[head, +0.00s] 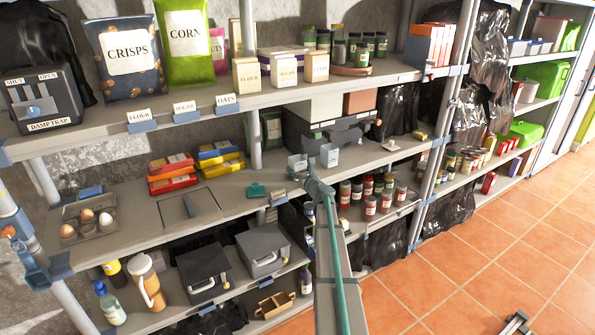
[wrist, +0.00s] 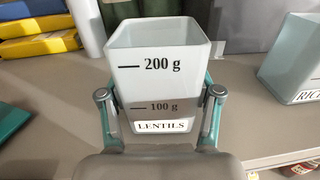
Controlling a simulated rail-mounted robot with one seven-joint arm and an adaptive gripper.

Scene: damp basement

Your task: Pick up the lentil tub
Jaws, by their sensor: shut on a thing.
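The lentil tub (wrist: 158,80) is a pale, square, open-topped tub marked 200 g and 100 g, with a LENTILS label low on its front. My gripper (wrist: 160,97) is shut on it, one finger on each side.
A similar tub with a partly cut-off label starting RIC (wrist: 293,65) stands close on the right. Yellow and blue packs (head: 220,159) lie to the left. A teal scoop-like item (head: 256,191) lies nearby. Jars (head: 370,203) stand below right. The upper shelf (head: 215,107) hangs overhead.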

